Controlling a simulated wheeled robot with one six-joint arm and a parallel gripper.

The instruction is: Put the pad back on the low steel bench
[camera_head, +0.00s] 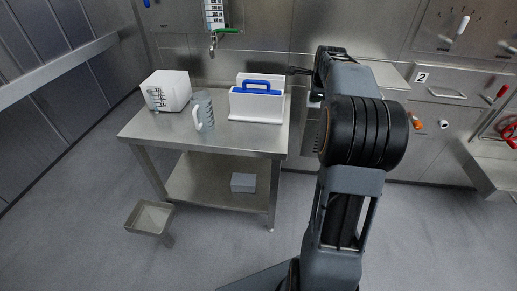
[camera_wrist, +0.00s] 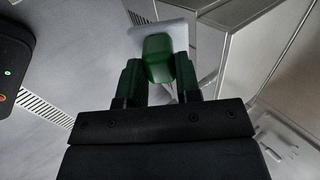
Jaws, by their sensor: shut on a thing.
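The pad (camera_wrist: 158,46), a green block against a pale flat plate, is between the two fingers of my gripper (camera_wrist: 158,68) in the wrist view. My gripper is shut on the green part. In the head view my arm's black joint and links hide most of the gripper, and I cannot make out the pad there. The low steel bench (camera_head: 222,140) stands left of my arm in the head view, with a top and a lower shelf. I cannot tell the gap between the pad and the bench.
On the bench stand a white box (camera_head: 166,90), a clear jug (camera_head: 205,110) and a white caddy with a blue handle (camera_head: 256,106). A grey block (camera_head: 243,182) lies on the lower shelf. An open bin (camera_head: 150,218) stands at the front left. The bench top's front left is bare.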

